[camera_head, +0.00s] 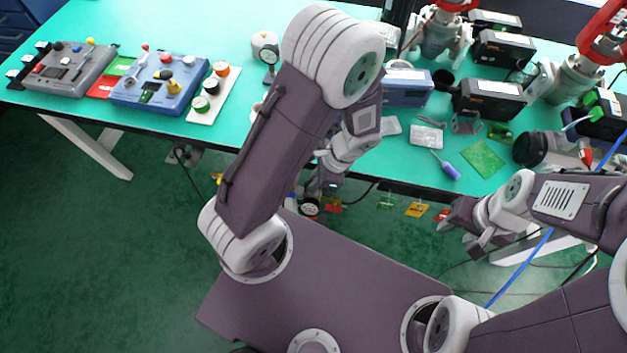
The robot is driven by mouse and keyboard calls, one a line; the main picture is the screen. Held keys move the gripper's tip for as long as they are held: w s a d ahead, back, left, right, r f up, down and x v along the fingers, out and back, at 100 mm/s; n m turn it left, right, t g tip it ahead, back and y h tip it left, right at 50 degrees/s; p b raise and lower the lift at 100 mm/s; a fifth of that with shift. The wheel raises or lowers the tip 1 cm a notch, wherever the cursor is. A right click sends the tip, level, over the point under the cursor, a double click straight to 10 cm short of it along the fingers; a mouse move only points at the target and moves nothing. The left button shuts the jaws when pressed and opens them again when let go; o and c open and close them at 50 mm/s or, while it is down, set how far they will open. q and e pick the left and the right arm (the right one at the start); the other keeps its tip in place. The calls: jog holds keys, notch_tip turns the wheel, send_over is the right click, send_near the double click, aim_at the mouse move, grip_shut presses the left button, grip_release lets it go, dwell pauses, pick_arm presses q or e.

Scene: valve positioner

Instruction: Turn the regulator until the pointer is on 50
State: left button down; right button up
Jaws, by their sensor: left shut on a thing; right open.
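My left gripper (325,181) points down at the front edge of the table, below its wrist. It is shut on a small part there, which looks like the regulator, but the arm and gripper hide most of it. I cannot make out the pointer, the scale or the 50 mark. My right gripper (460,228) is open and empty, in front of the table edge at the right, apart from the hanging tags.
The green table (215,30) holds a grey control box (70,68), a blue control box (158,80), a button strip (213,92) and a small gauge (269,57). Black boxes (488,98) and tools crowd the right. Coloured tags (415,210) hang along the front edge.

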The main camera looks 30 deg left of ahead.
pick_arm(q)
jog(key=c, duration=1.5)
grip_release()
jog(key=p+v, duration=0.3)
jog(key=v, duration=0.6)
notch_tip(320, 180, up, 11)
jog(key=n+t+h+p, duration=0.2)
jog(key=n+h+p, duration=0.2)
jog(key=n+p, duration=0.45)
send_over(306, 183)
jog(key=b, duration=0.2)
jog(key=n, duration=0.1)
jog(key=shift+w+d+f+n+t+b, duration=0.15)
jog(key=shift+w+d+f+n+t, duration=0.2)
jog(key=shift+n, duration=0.45)
jog(key=shift+w+d+f+n+t+b, duration=0.15)
jog(key=shift+d+f+n+t, duration=0.3)
jog(key=shift+n, duration=0.3)
